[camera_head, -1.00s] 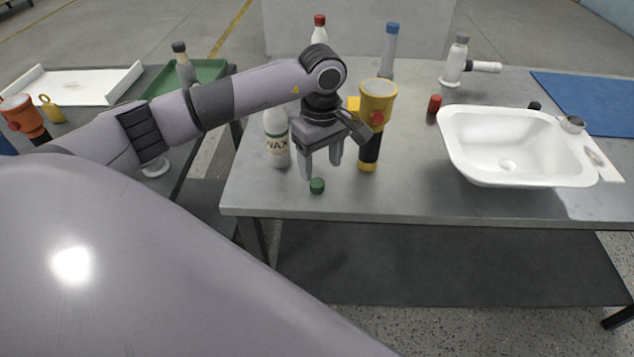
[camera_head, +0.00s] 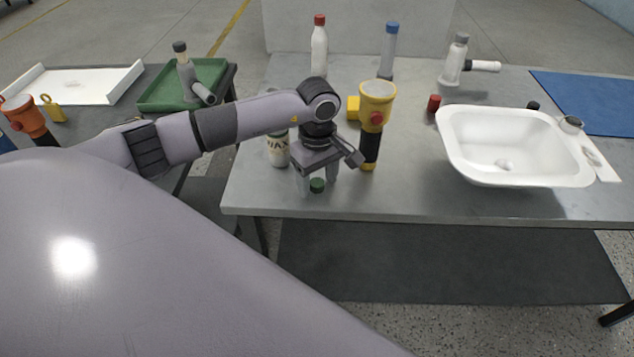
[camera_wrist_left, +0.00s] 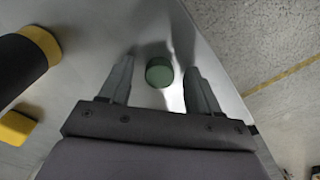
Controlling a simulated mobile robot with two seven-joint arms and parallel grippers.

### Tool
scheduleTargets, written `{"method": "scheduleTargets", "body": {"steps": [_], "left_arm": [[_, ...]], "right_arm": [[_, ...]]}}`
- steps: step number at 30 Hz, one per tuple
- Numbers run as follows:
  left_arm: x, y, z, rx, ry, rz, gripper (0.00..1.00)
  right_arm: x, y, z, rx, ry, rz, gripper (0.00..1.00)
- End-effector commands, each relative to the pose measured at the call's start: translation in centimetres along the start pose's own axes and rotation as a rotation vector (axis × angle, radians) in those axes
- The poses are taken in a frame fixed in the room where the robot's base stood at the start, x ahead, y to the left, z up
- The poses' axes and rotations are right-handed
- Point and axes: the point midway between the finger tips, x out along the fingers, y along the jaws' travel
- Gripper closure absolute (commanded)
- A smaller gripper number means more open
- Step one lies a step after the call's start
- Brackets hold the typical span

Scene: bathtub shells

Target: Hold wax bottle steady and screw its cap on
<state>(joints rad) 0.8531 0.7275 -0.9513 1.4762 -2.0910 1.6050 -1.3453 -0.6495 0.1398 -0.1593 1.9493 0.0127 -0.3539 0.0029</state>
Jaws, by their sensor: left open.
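The green cap (camera_head: 317,185) lies on the grey table near its front edge. My left gripper (camera_head: 316,187) is low over it, with the fingers apart on either side. In the left wrist view, the cap (camera_wrist_left: 159,72) sits between the open fingertips (camera_wrist_left: 158,66), apart from both. The wax bottle (camera_head: 278,152) stands upright just left of the gripper, its upper part hidden behind my left arm. My right gripper is not in view.
A yellow and black flashlight (camera_head: 372,120) stands close to the right of my left gripper. A white sink basin (camera_head: 470,160) sits further right. A red-capped bottle (camera_head: 319,50) and a blue-capped bottle (camera_head: 389,50) stand behind. The front middle of the table is clear.

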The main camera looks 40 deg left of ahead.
Motion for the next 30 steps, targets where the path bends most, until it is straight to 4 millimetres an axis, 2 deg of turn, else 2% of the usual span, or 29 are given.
{"method": "scheduleTargets", "body": {"steps": [2, 3, 7, 17, 22, 26, 30], "left_arm": [[0.0, 0.0, 0.0, 0.0, 0.0, 0.0, 0.41], [0.0, 0.0, 0.0, 0.0, 0.0, 0.0, 0.54], [0.0, 0.0, 0.0, 0.0, 0.0, 0.0, 0.95], [-0.1, 0.0, 0.0, 0.0, 0.0, 0.0, 0.96], [-0.7, 0.0, 0.0, 0.0, 0.0, 0.001, 0.96], [-2.2, 0.1, -0.1, 0.001, 0.002, 0.004, 0.96], [-5.0, 0.1, -0.1, 0.0, 0.002, 0.006, 0.96]], "right_arm": [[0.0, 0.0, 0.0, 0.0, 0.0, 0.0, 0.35], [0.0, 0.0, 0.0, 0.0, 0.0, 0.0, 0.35], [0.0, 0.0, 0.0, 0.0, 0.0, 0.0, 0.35], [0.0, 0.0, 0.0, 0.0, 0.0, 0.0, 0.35], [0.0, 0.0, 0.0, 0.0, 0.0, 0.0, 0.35], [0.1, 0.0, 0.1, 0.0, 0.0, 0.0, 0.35], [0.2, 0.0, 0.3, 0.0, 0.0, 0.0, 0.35]]}}
